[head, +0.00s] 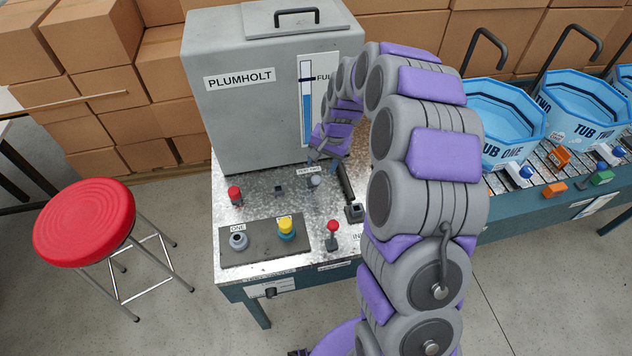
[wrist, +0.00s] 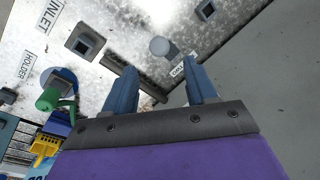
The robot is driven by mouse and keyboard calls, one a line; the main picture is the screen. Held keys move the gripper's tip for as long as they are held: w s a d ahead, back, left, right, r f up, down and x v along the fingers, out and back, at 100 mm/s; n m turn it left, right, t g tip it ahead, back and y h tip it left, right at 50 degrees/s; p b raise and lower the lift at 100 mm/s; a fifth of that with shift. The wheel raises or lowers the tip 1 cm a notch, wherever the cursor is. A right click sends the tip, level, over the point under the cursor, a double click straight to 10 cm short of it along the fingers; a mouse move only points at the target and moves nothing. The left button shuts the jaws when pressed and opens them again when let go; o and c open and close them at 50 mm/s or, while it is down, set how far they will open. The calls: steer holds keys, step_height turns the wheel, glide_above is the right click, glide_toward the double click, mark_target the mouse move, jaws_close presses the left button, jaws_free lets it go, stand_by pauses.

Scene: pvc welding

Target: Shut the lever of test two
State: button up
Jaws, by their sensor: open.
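The bench top carries several controls, and no label reading test two is legible to me. A grey round knob (head: 315,180) stands by a small white label (head: 308,170); this knob also shows in the wrist view (wrist: 160,46). A black lever (head: 345,184) leans up from the inlet's square base (head: 355,213); it shows as a dark bar (wrist: 140,80) in the wrist view. My gripper (head: 318,157) hangs over the bench near both, partly hidden by my arm. In the wrist view its two blue fingers (wrist: 161,72) are spread and empty, with the knob beyond the gap.
The grey Plumholt tank (head: 240,105) stands close behind. Two red-knobbed levers (head: 235,195) (head: 332,230) and a yellow-capped fitting (head: 286,228) rise nearby. A red stool (head: 84,222) is at left; blue tubs (head: 505,105) are at right.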

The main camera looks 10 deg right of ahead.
mark_target(317, 177)
steer(key=b+x, duration=0.2)
steer(key=x, duration=0.8)
steer(key=shift+r, duration=0.1)
steer(key=shift+c, duration=0.5)
jaws_close()
